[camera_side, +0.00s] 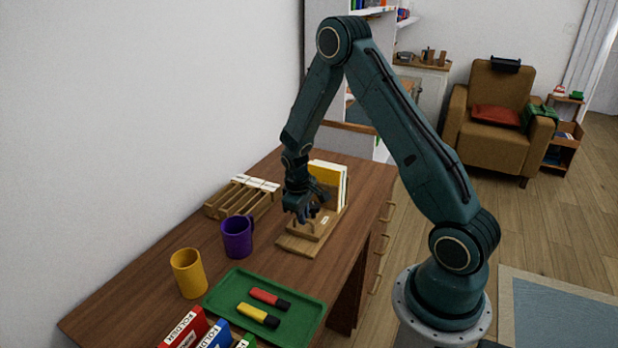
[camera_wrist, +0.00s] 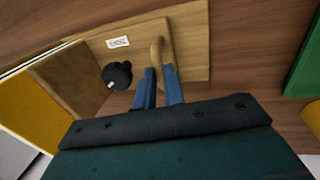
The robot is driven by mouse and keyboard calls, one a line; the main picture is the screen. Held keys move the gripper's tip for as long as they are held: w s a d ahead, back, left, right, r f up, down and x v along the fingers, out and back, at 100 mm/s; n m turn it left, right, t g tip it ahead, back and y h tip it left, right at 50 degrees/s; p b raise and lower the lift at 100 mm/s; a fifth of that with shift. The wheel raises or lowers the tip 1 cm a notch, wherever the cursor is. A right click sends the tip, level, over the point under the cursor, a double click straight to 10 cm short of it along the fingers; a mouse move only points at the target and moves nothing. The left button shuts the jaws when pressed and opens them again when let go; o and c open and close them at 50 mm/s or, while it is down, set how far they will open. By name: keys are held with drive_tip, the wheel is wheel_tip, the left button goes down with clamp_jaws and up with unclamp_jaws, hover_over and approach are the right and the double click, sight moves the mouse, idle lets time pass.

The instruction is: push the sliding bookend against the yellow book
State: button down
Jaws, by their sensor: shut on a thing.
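The sliding bookend is a wooden piece with a brown upright panel (camera_wrist: 72,78), a white label (camera_wrist: 118,42) and a curved wooden handle (camera_wrist: 156,50). It sits on a pale wooden base (camera_wrist: 191,42), which also shows on the desk in the side view (camera_side: 295,245). A black knob (camera_wrist: 117,76) is beside the panel. My gripper (camera_wrist: 160,78) has its blue fingers on either side of the handle, shut on it; it also shows in the side view (camera_side: 304,212). The yellow book (camera_wrist: 28,112) stands beyond the panel; any gap between them is hard to tell. It also shows in the side view (camera_side: 325,172).
On the desk (camera_side: 150,280) stand a purple mug (camera_side: 237,238), a yellow mug (camera_side: 188,273) and a slotted wooden rack (camera_side: 230,197). A green tray (camera_side: 225,293) holds a red and a yellow marker. Folders stand at the front edge.

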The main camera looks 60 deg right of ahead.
drive_tip(key=c, duration=1.5)
unclamp_jaws()
drive_tip(key=shift+r, duration=0.15)
drive_tip(key=shift+a+r, duration=0.45)
drive_tip(key=shift+r, duration=1.75)
drive_tip(key=shift+a+r, duration=0.45)
drive_tip(key=shift+r, duration=1.75)
drive_tip(key=shift+a+r, duration=0.45)
drive_tip(key=shift+r, duration=1.75)
drive_tip(key=shift+r, duration=0.1)
drive_tip(key=s+a+r+t, duration=0.2)
drive_tip(key=s+a+r, duration=0.25)
drive_tip(key=r, duration=0.25)
drive_tip(key=s+a+r+t, duration=0.1)
drive_tip(key=s+a+r, duration=0.2)
drive_tip(key=a+r, duration=0.25)
drive_tip(key=s+a+r+t, duration=0.1)
drive_tip(key=s+a, duration=0.1)
drive_tip(key=s, duration=0.2)
drive_tip(key=s+a+r+y, duration=0.1)
drive_tip(key=s+a+r, duration=0.1)
drive_tip(key=s, duration=0.2)
drive_tip(key=s+a+r+t+y, duration=0.1)
drive_tip(key=s+a, duration=0.1)
drive_tip(key=s, duration=0.2)
drive_tip(key=shift+s+a+r+t, duration=0.15)
drive_tip(key=shift+s+a+t, duration=0.15)
drive_tip(key=shift+s+a, duration=0.1)
